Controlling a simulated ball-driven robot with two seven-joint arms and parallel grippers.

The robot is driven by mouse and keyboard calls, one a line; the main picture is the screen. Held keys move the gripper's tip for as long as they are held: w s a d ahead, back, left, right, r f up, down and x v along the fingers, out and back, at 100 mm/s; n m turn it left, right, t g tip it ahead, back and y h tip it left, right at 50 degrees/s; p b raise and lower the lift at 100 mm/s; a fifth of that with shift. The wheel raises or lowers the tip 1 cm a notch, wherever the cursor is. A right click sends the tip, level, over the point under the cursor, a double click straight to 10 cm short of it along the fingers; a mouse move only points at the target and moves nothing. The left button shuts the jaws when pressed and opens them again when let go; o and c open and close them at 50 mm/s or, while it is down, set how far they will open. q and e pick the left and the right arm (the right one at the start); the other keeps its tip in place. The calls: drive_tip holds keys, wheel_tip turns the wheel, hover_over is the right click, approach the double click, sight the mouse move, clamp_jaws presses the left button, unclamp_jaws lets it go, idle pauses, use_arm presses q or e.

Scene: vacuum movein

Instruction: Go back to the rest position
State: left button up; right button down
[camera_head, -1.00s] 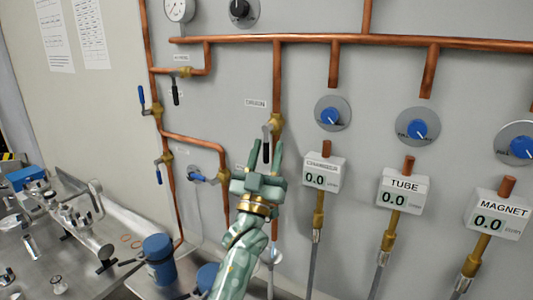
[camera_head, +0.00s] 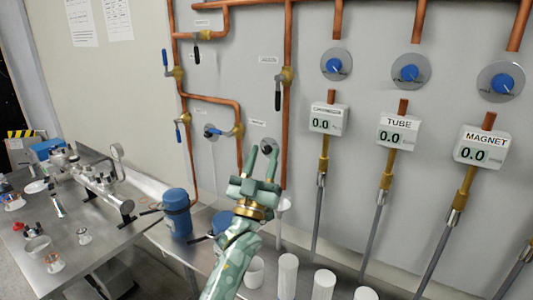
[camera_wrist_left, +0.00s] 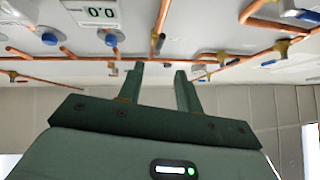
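My left gripper (camera_head: 261,166) is in the lower middle of the head view, raised in front of the grey wall panel and above the steel bench. Its two green fingers stand apart with nothing between them. The left wrist view shows the same open fingers (camera_wrist_left: 160,80) with the panel's pipes beyond their tips. A black-handled valve (camera_head: 278,94) on a copper pipe is above the gripper, clear of the fingers. My right gripper does not show in any view.
Digital meters labelled TUBE (camera_head: 398,131) and MAGNET (camera_head: 482,150) hang on the panel at right, with blue knobs (camera_head: 409,72) above. Blue flasks (camera_head: 176,214) and white cups (camera_head: 287,276) stand on the bench below. A metal apparatus (camera_head: 100,180) lies on the left table.

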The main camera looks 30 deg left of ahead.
use_arm(q)
drive_tip(key=shift+s+f, duration=0.3)
drive_tip(key=shift+f, duration=0.1)
